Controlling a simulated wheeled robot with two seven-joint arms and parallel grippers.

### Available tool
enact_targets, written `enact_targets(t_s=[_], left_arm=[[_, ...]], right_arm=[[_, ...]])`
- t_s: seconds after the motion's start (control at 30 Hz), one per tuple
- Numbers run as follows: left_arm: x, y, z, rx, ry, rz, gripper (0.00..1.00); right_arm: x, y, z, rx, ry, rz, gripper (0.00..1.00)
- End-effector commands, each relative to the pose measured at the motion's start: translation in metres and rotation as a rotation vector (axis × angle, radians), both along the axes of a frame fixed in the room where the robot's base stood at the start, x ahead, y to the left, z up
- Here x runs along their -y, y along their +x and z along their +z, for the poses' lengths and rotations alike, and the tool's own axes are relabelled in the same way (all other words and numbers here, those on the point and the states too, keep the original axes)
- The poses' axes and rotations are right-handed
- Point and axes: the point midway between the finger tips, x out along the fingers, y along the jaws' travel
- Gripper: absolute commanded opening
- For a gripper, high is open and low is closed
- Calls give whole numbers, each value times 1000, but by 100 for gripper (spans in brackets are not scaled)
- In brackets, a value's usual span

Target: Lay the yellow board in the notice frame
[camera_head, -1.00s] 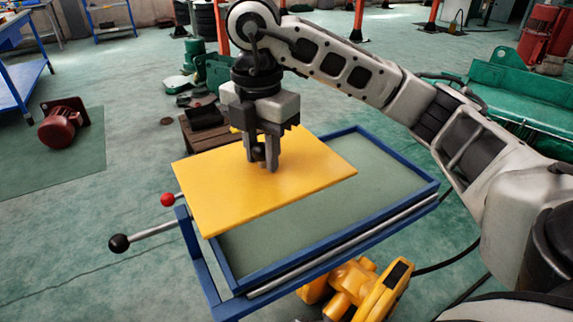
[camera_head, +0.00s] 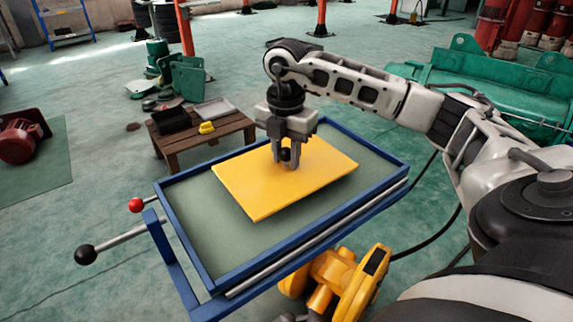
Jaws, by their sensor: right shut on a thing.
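The yellow board (camera_head: 260,197) is a flat rectangular plate over the notice frame. The notice frame (camera_head: 177,243) is a shallow blue-rimmed tray with a grey-green floor, which shows bare at the left and in a strip at the far right. My right gripper (camera_head: 288,163) points down and is shut on the board near the middle of its far half. The board's outline lies inside the blue rim, turned slightly against it. I cannot tell whether the board touches the floor. Just what the fingers grip is hidden. My left gripper is out of view.
A brown wooden table (camera_head: 183,147) behind the frame holds a black tray, a grey tray and a small yellow block. Two lever handles with a red knob (camera_head: 136,205) and a black knob (camera_head: 85,255) stick out at the frame's left. A yellow machine (camera_head: 340,275) stands below the front.

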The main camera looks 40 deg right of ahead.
Motion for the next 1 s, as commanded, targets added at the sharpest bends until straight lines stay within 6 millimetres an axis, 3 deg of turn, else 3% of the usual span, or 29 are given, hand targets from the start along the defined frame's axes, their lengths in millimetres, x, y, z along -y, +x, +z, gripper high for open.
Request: enact_targets(t_s=[0.2, 0.6, 0.63, 0.7, 1.0], left_arm=[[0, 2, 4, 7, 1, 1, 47], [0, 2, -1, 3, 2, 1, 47], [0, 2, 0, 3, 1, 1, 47], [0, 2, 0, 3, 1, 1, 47], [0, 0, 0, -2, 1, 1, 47]], right_arm=[[2, 0, -29, -1, -1, -2, 0], [1, 0, -35, 0, 0, -2, 0], [1, 0, -34, -1, 0, -2, 36], [1, 0, -34, -1, 0, -1, 50], [1, 0, -31, 0, -1, -2, 50]])
